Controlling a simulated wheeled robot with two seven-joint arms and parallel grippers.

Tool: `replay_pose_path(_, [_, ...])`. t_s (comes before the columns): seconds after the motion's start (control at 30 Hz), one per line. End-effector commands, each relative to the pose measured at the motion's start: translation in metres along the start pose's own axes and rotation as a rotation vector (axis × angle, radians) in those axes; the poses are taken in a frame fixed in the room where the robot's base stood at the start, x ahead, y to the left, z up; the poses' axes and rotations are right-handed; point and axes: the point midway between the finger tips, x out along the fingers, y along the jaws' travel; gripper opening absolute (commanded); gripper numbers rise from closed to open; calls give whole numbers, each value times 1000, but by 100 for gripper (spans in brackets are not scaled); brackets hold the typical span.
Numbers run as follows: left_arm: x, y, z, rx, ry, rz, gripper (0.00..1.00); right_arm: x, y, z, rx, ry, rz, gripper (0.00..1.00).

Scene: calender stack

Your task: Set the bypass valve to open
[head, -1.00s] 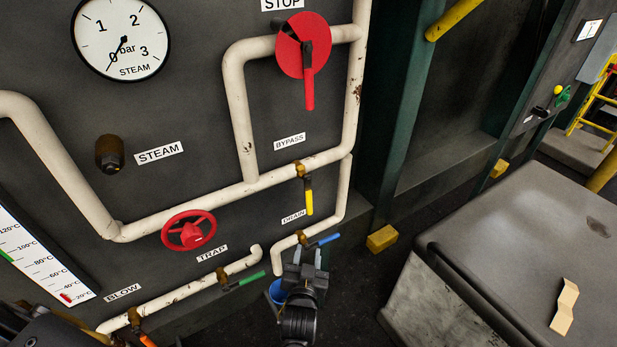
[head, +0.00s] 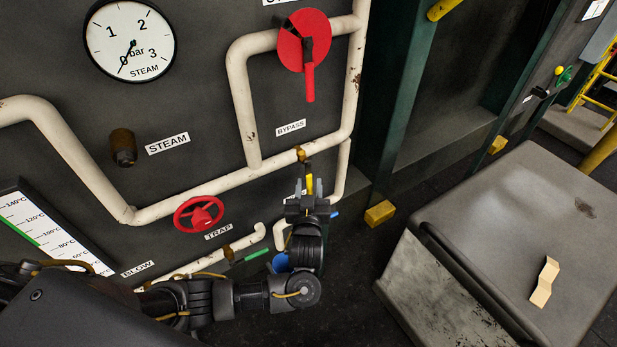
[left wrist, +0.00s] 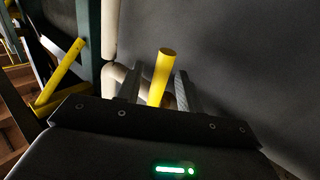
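The bypass valve's yellow lever (head: 309,182) hangs down from its brass body (head: 300,154) on the white pipe, under the BYPASS label (head: 291,128). It points across the pipe. My left gripper (head: 308,190) is open at the lever's lower end, reaching up from below. In the left wrist view the yellow lever (left wrist: 162,72) stands between the two fingers (left wrist: 156,90), with a visible gap on each side. The gripper hides the lever's lower part in the head view. My right gripper is not in view.
A blue lever (head: 334,214) shows partly behind my left gripper. A green lever (head: 250,256) and a red handwheel (head: 198,214) lie to the left, and a red-handled stop valve (head: 309,70) above. A grey block (head: 500,240) stands at right.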

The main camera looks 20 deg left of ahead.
Motion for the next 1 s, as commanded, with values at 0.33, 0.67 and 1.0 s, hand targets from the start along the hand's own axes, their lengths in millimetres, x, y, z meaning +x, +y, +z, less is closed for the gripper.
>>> replay_pose_path(0.33, [25,1,1,0,-1,1,37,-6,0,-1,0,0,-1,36])
replay_pose_path(0.67, [25,0,1,0,-1,1,21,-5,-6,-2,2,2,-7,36])
replay_pose_path(1.0, [25,0,1,0,-1,1,0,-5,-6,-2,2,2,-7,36])
